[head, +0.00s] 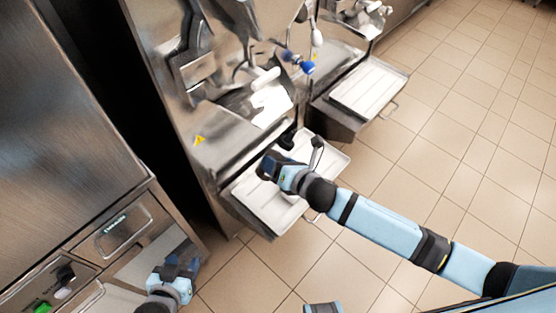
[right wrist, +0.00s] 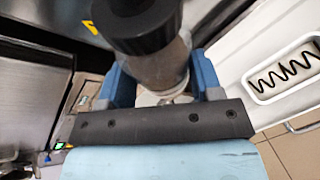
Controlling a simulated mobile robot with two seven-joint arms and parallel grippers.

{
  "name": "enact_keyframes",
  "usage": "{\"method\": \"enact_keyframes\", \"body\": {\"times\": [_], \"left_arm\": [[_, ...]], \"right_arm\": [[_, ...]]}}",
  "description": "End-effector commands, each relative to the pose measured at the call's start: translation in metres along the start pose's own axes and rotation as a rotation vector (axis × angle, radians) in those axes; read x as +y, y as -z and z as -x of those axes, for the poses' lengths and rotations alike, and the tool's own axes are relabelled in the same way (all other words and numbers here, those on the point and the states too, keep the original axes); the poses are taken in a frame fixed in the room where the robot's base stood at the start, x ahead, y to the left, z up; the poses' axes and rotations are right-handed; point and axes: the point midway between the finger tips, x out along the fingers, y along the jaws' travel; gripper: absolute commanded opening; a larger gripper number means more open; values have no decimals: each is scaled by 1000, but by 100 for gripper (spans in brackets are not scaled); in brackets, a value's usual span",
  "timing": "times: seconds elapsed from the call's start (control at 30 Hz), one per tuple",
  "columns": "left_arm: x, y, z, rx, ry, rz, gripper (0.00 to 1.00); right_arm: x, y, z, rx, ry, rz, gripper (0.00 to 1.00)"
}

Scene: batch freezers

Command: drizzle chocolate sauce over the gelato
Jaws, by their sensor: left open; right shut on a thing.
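My right gripper (head: 268,165) is above the white tray (head: 262,212) under the middle machine. In the right wrist view it (right wrist: 160,88) is shut on a bottle (right wrist: 160,66) with a dark ridged cap (right wrist: 135,22) and a greyish body. A white rectangular pan of pale gelato (right wrist: 264,88) lies to the right of the bottle, apart from it. A dark zigzag line of sauce (right wrist: 284,72) runs across its surface. In the head view the arm and gripper cover part of this area. My left gripper (head: 178,262) is open and empty at lower left.
Steel batch freezers (head: 225,140) stand along the back, with spouts and handles over the trays. A second white tray (head: 368,88) is under the machine farther right. A steel cabinet (head: 70,110) with a control panel is at left. The tiled floor at right is clear.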

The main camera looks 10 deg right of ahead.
Motion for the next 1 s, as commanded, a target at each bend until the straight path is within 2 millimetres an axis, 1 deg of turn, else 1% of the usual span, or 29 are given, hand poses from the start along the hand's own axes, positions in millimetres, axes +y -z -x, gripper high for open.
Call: {"method": "enact_keyframes", "body": {"times": [0.03, 0.27, 0.7, 1.0], "left_arm": [[0, 2, 3, -4, 0, 0, 49], [0, 10, 9, -7, 0, -1, 49], [0, 34, 22, 3, 0, -1, 49], [0, 46, 30, 3, -1, -2, 49]], "right_arm": [[2, -3, 1, -1, 5, 14, 35], [3, -4, 2, 0, 34, 84, 35], [6, -7, 2, 0, 90, 217, 35], [7, -9, 3, 0, 128, 308, 35]]}}
